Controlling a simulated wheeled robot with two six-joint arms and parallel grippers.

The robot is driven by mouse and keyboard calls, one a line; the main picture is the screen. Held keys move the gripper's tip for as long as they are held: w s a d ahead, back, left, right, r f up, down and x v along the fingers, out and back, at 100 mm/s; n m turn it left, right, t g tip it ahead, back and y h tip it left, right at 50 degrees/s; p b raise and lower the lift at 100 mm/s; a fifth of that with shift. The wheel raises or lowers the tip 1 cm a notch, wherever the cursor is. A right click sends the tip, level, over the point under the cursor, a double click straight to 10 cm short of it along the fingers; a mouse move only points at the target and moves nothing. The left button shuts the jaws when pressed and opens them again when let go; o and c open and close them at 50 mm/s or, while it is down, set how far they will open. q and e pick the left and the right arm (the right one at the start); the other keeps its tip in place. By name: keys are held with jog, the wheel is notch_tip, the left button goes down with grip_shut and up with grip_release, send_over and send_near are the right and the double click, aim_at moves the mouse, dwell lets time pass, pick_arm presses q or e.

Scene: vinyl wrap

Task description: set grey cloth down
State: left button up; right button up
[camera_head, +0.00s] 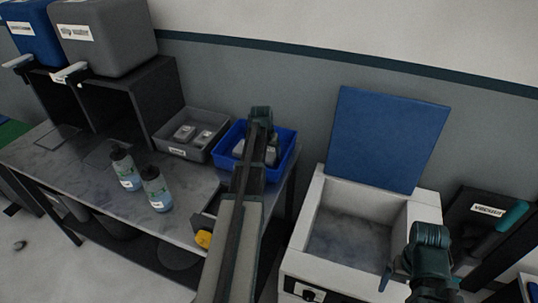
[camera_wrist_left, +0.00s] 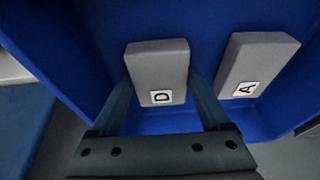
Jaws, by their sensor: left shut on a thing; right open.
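My left gripper (camera_head: 260,118) reaches over the blue bin (camera_head: 290,148). In the left wrist view its two fingers (camera_wrist_left: 163,82) are shut on a grey folded cloth labelled D (camera_wrist_left: 155,66). A second grey cloth labelled A (camera_wrist_left: 257,65) lies in the bin to its right, apart from the fingers. The wrist view shows the blue bin floor (camera_wrist_left: 205,20) around both; I cannot tell whether the held cloth touches it. In the head view my arm partly hides the bin. My right gripper (camera_head: 398,277) is open and empty in front of the white box.
A grey bin (camera_head: 168,149) with pale items stands left of the blue bin. Two bottles (camera_head: 125,170) (camera_head: 156,188) stand on the grey bench (camera_head: 80,180). The white box (camera_head: 305,215) at right has its blue lid (camera_head: 388,138) raised. A yellow object (camera_head: 204,239) sits near the bench front.

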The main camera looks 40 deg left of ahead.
pick_arm(q)
jog(key=o, duration=1.2)
jog(key=shift+f, duration=0.15)
jog(key=shift+c, duration=0.2)
pick_arm(e)
jog(key=shift+f, duration=0.1)
pick_arm(q)
jog(key=p+v, duration=1.1)
jog(key=v, duration=0.1)
jog(key=shift+p, duration=0.35)
pick_arm(e)
notch_tip(320, 180, up, 12)
jog(key=shift+f, duration=0.3)
pick_arm(q)
jog(key=b+x, duration=1.1)
jog(key=x, duration=0.1)
jog(key=shift+b, duration=0.4)
pick_arm(e)
notch_tip(320, 180, down, 12)
jog(key=shift+r, duration=0.25)
pick_arm(q)
jog(key=shift+r, duration=0.2)
pick_arm(e)
jog(key=shift+r, duration=0.25)
